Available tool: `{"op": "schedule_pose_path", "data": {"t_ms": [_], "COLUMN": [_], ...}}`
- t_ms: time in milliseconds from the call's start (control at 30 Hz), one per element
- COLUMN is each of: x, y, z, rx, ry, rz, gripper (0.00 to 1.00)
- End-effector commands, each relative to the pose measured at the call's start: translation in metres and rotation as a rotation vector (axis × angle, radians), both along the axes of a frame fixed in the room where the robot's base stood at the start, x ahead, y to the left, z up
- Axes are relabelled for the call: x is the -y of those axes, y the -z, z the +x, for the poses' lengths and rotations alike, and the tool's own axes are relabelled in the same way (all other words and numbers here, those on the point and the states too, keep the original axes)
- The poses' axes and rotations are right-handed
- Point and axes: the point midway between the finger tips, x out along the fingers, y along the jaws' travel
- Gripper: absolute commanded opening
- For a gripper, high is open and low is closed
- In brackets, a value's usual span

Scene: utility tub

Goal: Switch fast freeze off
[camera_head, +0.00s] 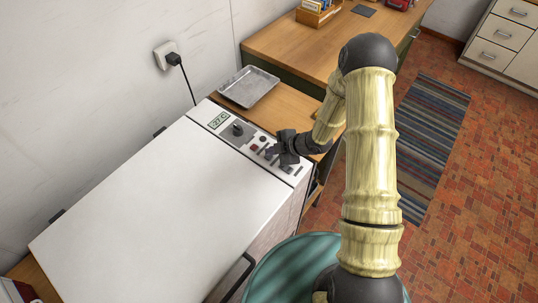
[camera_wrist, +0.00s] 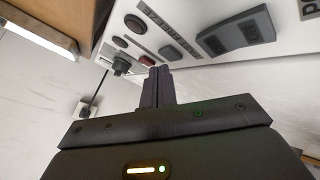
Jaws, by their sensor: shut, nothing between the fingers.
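The white freezer (camera_head: 165,200) has a control panel at its right end, with a "-22°C" display (camera_head: 219,120) and a dark knob (camera_head: 238,129).
A metal tray (camera_head: 249,86) lies on the wooden worktop behind the panel. A plug (camera_head: 173,59) with a cord is in the wall. A teal round thing (camera_head: 292,272) is in front of the freezer. A striped rug (camera_head: 440,120) lies on the brick floor at right.

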Motion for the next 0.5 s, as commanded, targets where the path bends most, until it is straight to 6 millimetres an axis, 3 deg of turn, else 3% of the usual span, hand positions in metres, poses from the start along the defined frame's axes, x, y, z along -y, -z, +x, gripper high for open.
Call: {"op": "schedule_pose_path", "data": {"t_ms": [267,500], "x": [0.000,0.000], "y": [-0.003,-0.023], "z": [0.000,0.000], "rx": [0.000,0.001], "ry": [0.000,0.001], "rz": [0.000,0.000], "gripper": [0.00,0.00]}}
